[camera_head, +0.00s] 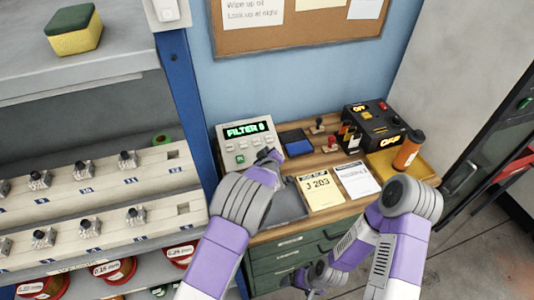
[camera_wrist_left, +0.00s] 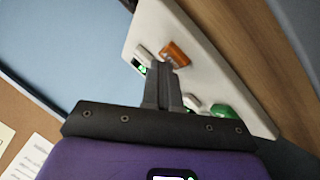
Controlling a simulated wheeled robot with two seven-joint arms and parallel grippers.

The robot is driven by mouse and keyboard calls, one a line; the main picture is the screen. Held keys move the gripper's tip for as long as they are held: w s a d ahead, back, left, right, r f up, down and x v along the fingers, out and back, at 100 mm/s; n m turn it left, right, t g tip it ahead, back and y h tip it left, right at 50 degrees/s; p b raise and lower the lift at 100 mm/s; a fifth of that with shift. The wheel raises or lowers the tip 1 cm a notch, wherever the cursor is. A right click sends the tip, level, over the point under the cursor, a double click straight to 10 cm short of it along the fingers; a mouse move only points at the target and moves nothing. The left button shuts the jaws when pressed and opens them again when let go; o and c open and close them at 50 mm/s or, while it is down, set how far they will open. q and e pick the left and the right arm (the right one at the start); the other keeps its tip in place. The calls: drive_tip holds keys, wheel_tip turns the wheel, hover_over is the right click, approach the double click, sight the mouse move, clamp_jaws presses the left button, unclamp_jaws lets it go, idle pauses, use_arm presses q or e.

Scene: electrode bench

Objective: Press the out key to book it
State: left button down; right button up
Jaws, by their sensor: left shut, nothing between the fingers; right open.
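The grey key box (camera_head: 231,147) stands at the back left of the wooden bench, its green display reading "FILTER 8". Its pale keys and one green key (camera_head: 240,160) show in the head view. My left gripper (camera_head: 268,153) is shut and empty at the box's right side, hiding part of its face. In the left wrist view the box (camera_wrist_left: 205,65) lies behind the shut fingers (camera_wrist_left: 163,68). An orange key (camera_wrist_left: 176,53) is close by the fingertips, and the green key (camera_wrist_left: 221,111) is lower right. Key lettering is unreadable; contact cannot be told. My right gripper (camera_head: 313,285) is open, low in front of the drawers.
A blue-topped box (camera_head: 296,142), a "J 203" card (camera_head: 320,190), a black control unit (camera_head: 374,122) and an orange bottle (camera_head: 408,149) on a yellow tray (camera_head: 425,166) occupy the bench. A blue post (camera_head: 187,95) and numbered rack (camera_head: 100,180) stand left.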

idle(0.3)
use_arm(q)
drive_tip(key=shift+s+d+r+p, duration=0.1)
drive_tip(key=shift+s+r+p, duration=0.2)
drive_tip(key=shift+r+p, duration=0.35)
drive_tip(key=shift+r, duration=0.15)
drive_tip(key=r+p, duration=0.1)
drive_tip(key=s+r+p, duration=0.1)
drive_tip(key=r, duration=0.1)
drive_tip(key=r+p, duration=0.1)
drive_tip(key=shift+s+d+r, duration=0.25)
drive_tip(key=shift+s+d, duration=0.05)
drive_tip(key=shift+s, duration=0.1)
idle(0.5)
